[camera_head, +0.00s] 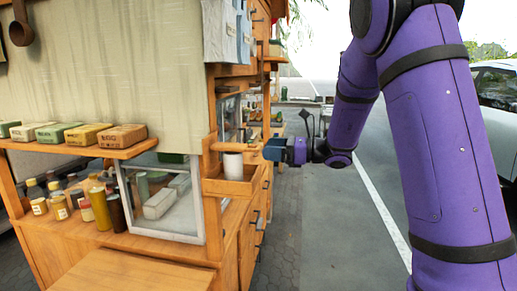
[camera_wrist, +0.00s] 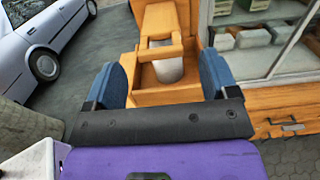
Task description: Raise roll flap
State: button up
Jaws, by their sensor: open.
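A wooden roll holder is fixed to the side of the stall, with an open box (camera_head: 228,188) that also shows in the wrist view (camera_wrist: 168,96). A white roll (camera_head: 233,168) stands in it, partly hidden in the wrist view (camera_wrist: 166,68) by a wooden bar (camera_wrist: 160,54). The bar also shows above the roll in the head view (camera_head: 228,146). I cannot tell for sure which wooden part is the flap. My gripper (camera_head: 268,150) is beside the holder, with its blue fingers spread apart in the wrist view (camera_wrist: 164,66). Nothing is held between them.
Wooden drawers (camera_head: 250,235) with dark handles lie below the holder. A glass case (camera_head: 160,205), several bottles and a shelf (camera_head: 80,149) of boxed goods stand left. A canvas sheet (camera_head: 120,70) hangs behind. Paved ground (camera_head: 330,215) is open at right; a parked car (camera_head: 495,95) stands beyond.

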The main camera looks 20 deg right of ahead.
aim_at(260, 147)
jog(key=shift+x, duration=2.1)
